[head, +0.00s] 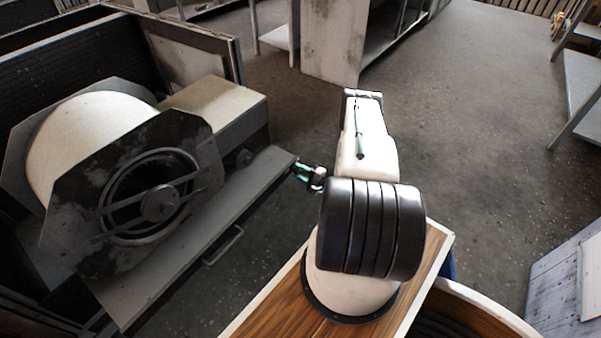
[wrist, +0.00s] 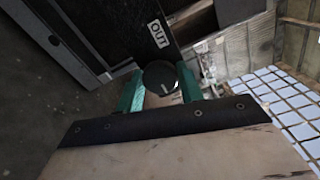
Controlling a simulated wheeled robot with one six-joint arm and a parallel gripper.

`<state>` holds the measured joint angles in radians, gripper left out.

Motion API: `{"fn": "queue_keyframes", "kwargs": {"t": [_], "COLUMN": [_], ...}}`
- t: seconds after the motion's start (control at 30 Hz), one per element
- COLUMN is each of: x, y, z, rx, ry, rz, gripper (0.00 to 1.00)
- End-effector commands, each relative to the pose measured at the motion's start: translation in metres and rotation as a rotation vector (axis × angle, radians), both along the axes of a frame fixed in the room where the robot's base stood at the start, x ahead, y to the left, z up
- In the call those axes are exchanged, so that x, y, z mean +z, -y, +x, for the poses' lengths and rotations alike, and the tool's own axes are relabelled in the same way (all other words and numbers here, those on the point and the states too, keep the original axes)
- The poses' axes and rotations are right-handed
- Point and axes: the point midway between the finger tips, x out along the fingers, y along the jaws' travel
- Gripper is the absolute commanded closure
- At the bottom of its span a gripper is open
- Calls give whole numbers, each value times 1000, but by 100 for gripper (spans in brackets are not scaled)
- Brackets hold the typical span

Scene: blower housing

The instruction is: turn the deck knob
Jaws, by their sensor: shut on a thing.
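The deck knob (wrist: 160,77) is a small, dark round knob with a pale pointer line on its face, seen in the wrist view. My gripper (wrist: 161,86) has one green finger on each side of the knob and is shut on it. In the head view my gripper (head: 308,175) is at the right end of the blower housing's grey deck (head: 225,232). The knob cannot be made out there.
The blower housing (head: 120,180), with a pale drum and a dark round inlet, stands at left. A handle (head: 223,245) sticks out from the deck's front. Open floor (head: 470,110) lies behind and right of my arm. A grey cabinet (head: 335,45) stands at the back.

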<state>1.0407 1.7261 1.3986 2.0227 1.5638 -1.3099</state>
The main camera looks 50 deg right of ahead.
Motion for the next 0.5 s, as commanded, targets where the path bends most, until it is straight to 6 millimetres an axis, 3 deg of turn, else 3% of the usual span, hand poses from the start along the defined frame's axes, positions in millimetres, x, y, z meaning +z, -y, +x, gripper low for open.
{"fn": "queue_keyframes", "kwargs": {"t": [0.23, 0.27, 0.3, 0.5], "x": [-1, -1, -1, 0], "y": [-1, -1, -1, 0], "z": [0, 0, 0, 0], "rx": [0, 0, 0, 0], "ry": [-1, -1, -1, -1], "rz": [0, 0, 0, 1], "gripper": [86, 55, 44, 41]}}
